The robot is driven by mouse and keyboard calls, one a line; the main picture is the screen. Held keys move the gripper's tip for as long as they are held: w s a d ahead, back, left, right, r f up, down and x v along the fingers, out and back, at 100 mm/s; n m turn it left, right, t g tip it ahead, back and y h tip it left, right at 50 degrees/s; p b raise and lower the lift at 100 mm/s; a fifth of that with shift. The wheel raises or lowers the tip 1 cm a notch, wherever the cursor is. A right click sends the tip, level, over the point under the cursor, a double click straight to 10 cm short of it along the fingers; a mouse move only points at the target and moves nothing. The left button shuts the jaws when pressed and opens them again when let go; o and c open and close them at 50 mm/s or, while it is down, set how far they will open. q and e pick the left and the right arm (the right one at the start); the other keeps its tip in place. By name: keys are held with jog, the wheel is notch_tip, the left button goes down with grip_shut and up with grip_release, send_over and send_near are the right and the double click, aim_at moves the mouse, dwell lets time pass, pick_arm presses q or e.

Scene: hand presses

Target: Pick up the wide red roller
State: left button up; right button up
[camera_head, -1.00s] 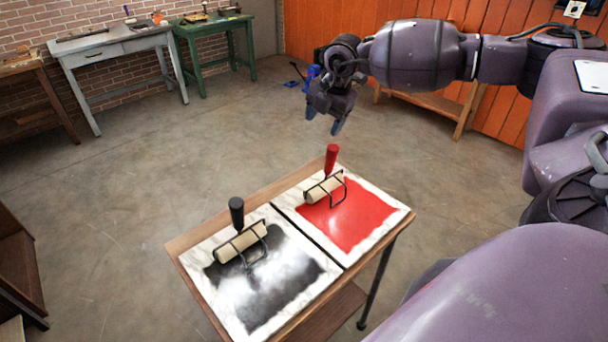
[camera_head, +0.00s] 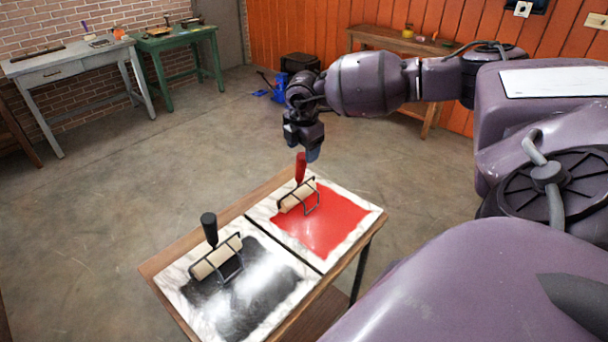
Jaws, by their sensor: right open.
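The red roller (camera_head: 300,167) has a red upright handle, a black wire frame and a pale cylinder. It rests on the slab with red ink (camera_head: 335,228), at the far end of a small wooden table. My right gripper (camera_head: 313,153) points down just above the top of the red handle, with its fingers apart and nothing seen between them. I cannot tell whether the fingers touch or overlap the handle top. My left gripper is not in view.
A black-handled roller (camera_head: 209,230) sits on the neighbouring slab with black ink (camera_head: 250,300). The wooden table (camera_head: 160,264) has open floor on its left. A green workbench (camera_head: 172,40), a grey desk (camera_head: 75,62) and a wooden bench (camera_head: 395,40) stand farther back.

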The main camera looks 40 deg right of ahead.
aim_at(303, 155)
jog(key=shift+w+d+f+p, duration=0.1)
jog(key=shift+w+f+p, duration=0.05)
jog(key=shift+f, duration=1.05)
jog(key=shift+w+d+f+p, duration=0.1)
jog(key=shift+f+p, duration=0.05)
jog(key=shift+f, duration=1)
jog(key=shift+c, duration=0.3)
jog(key=c, duration=0.9)
jog(key=shift+r, duration=0.15)
